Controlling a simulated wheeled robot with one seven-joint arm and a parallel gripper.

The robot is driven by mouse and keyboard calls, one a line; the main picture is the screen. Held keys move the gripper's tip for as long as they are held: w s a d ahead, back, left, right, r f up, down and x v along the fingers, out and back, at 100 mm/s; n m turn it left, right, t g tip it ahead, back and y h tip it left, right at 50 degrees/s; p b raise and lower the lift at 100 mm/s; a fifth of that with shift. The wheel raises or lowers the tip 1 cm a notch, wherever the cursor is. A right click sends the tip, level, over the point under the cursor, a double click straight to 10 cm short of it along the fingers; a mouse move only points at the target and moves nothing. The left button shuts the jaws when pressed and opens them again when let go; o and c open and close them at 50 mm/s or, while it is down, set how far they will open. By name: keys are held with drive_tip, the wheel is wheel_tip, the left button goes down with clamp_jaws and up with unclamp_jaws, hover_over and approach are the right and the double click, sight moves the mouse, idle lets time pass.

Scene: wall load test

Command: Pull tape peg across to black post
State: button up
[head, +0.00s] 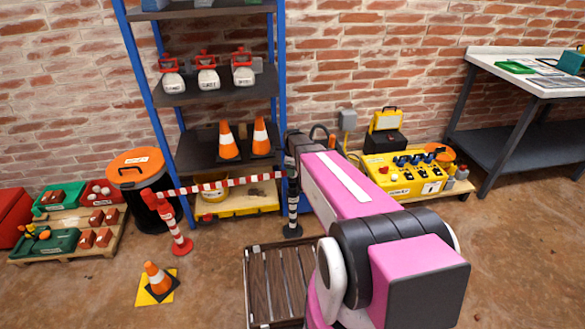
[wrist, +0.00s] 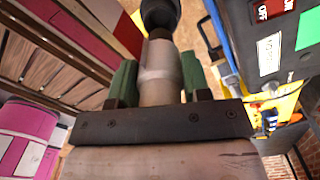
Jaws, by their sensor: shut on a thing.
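The red post (head: 179,232) with white bands stands upright on the floor at the left in the head view. Red-and-white tape (head: 225,182) runs from it across to the black post (head: 292,212), which has white bands and stands at mid-picture. My gripper (wrist: 158,78) is shut on a pale, round peg (wrist: 158,68) between its green finger pads in the wrist view. A dark round part shows beyond the peg. In the head view my arm hides the gripper close to the black post's top. I cannot tell whether the peg touches the post.
A blue-framed shelf (head: 218,92) with cones and red-topped canisters stands behind. A slatted pallet (head: 280,285) lies in front of the black post. A small cone (head: 157,275) stands at lower left. A yellow control box (head: 405,173) sits right of my arm. Floor between the posts is open.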

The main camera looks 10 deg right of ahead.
sight(292, 179)
drive_tip(key=shift+f, duration=2.6)
drive_tip(key=shift+f, duration=0.65)
drive_tip(key=o, duration=1.5)
drive_tip(key=shift+r, duration=0.15)
drive_tip(key=shift+r, duration=3.35)
